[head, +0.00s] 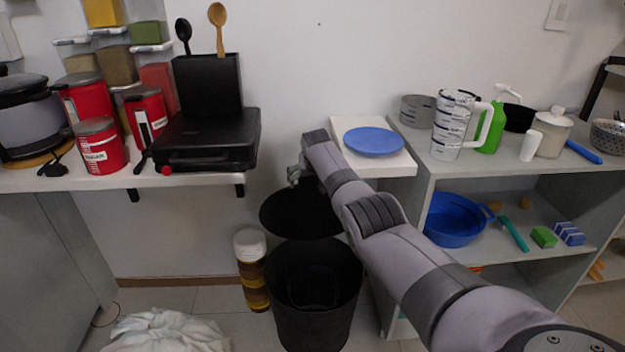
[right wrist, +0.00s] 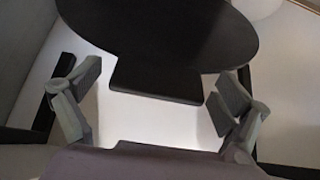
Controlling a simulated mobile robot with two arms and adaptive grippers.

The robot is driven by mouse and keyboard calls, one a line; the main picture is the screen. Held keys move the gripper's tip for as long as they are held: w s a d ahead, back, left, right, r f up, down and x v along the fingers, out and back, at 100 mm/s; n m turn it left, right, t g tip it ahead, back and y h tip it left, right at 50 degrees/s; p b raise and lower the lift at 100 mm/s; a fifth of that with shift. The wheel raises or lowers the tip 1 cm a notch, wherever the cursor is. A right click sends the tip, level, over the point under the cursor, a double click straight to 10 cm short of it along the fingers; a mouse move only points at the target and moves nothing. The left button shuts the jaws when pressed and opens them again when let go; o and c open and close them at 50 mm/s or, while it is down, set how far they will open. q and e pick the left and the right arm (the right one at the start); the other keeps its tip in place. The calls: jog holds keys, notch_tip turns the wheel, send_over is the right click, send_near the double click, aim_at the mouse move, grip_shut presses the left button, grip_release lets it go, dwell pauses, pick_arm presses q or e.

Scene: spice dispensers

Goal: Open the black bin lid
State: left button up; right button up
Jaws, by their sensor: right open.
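The black bin (head: 312,300) stands on the floor in the middle of the head view, and its dark inside shows from above. Its round black lid (head: 298,216) is up behind the opening, close to the wall. In the right wrist view the lid (right wrist: 175,35) fills the top, with a dark block below its edge. My right gripper (head: 294,176) is above the lid's far edge, partly hidden by my arm. My left gripper is not in view.
A brown-striped container (head: 251,270) with a white top stands left of the bin. A white bag (head: 170,332) lies on the floor at lower left. A shelf unit (head: 428,190) stands right of the bin, and a counter (head: 215,180) is at upper left.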

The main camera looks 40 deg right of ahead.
jog(key=shift+r, duration=0.1)
jog(key=shift+v, duration=2.35)
jog(key=s+a, duration=0.6)
jog(key=s, duration=0.4)
jog(key=shift+s+a, duration=0.2)
